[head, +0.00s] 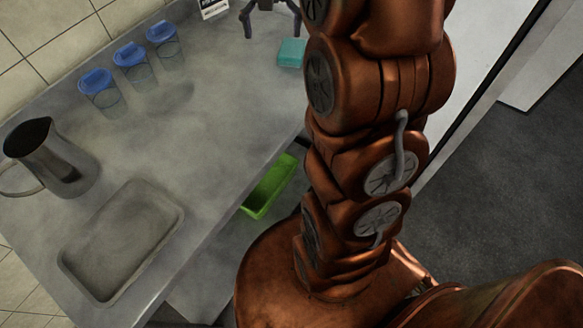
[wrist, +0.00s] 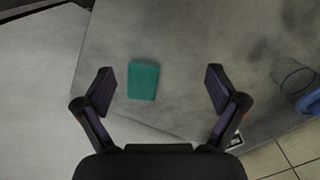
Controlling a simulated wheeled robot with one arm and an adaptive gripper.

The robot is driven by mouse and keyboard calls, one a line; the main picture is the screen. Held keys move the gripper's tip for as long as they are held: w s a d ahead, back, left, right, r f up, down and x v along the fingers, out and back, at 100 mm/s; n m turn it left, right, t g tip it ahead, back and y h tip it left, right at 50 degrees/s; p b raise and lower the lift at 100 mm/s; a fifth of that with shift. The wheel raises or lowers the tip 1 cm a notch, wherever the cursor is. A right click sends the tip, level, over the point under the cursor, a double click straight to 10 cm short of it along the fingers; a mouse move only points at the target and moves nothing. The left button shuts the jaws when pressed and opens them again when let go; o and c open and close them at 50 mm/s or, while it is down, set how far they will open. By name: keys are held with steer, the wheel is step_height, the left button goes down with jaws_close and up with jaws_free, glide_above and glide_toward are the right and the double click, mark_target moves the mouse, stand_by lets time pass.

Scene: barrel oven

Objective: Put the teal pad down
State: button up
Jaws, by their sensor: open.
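The teal pad (head: 291,52) lies on the grey metal counter, close to its edge at the top of the head view. In the wrist view the teal pad (wrist: 143,80) is between and beyond my fingers, nearer the left one, with grey counter around it. My gripper (wrist: 160,88) is open and empty, its two fingers spread wide and apart from the pad. In the head view my gripper (head: 270,10) is partly cut off by the top edge, above and left of the pad.
Several clear jars with blue lids (head: 131,58) stand by the tiled wall. A metal pitcher (head: 45,155) and a shallow grey tray (head: 122,240) are at the left. A green bin (head: 268,188) sits below the counter edge. The counter's middle is clear.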

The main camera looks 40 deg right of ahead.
steer(key=s+a+f+n, duration=0.2)
steer(key=s+a, duration=0.3)
steer(key=s, duration=0.4)
steer(key=s+a+f+n+g, duration=0.1)
steer(key=s+a+f+n, duration=0.1)
steer(key=s+a, duration=0.3)
steer(key=s+a+f+n, duration=0.3)
steer(key=s+a, duration=0.2)
steer(key=s, duration=0.8)
steer(key=shift+s+a+f, duration=0.15)
steer(key=shift+a+f, duration=0.1)
steer(key=shift+f, duration=0.05)
